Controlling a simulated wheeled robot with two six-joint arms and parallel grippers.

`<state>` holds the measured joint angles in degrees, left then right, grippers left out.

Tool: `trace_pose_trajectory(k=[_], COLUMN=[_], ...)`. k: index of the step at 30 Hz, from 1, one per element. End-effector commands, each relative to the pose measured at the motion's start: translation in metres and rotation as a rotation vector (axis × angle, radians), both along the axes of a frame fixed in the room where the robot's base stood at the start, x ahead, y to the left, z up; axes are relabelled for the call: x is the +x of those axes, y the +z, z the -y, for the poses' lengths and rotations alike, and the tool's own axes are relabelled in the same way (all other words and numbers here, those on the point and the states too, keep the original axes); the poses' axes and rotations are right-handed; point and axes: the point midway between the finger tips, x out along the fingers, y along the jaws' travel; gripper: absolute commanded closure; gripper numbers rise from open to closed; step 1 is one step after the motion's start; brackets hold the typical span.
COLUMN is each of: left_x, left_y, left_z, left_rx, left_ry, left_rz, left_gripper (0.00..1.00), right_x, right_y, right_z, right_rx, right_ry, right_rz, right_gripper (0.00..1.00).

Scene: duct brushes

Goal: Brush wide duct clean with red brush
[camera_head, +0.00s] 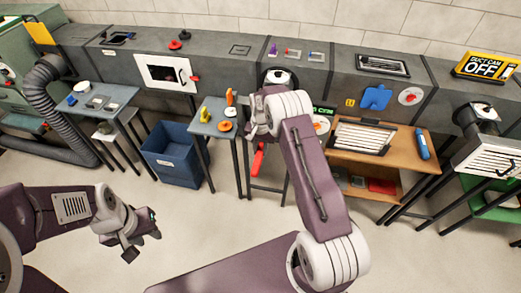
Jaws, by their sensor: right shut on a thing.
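My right gripper (262,115) is at the front of the duct run, above the small blue table's right edge. It is shut; its jaws are largely hidden by my own wrist. A red elongated piece (258,159) shows just below it, tilted, and looks like the red brush; its other end is hidden. The grey duct (325,82) runs along the back wall, with a dark round opening (279,77) just behind my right wrist. I cannot tell which opening is the wide one. My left gripper (143,240) is open and empty over bare floor, far from the duct.
A small blue table (212,128) holds yellow and orange parts. A blue bin (172,155) stands left of it. A wooden bench (400,150) at right holds a white louvred grille (363,137) and a blue cylinder (422,145). The front floor is clear.

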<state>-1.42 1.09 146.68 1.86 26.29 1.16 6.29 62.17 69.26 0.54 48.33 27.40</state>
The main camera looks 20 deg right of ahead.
Motion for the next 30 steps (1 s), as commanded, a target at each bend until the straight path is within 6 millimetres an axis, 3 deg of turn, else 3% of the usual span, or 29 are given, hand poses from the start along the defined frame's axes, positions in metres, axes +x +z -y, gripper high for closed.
trace_pose_trajectory(k=[30], left_x=[0.000], left_y=[0.038], left_z=[0.000], left_rx=[0.000], left_ry=[0.000], left_rz=[0.000], left_gripper=[0.67], right_x=[-0.105], right_y=[0.003], right_z=[-0.071], right_rx=[0.000], right_ry=[0.003], right_rz=[-0.001], right_gripper=[1.00])
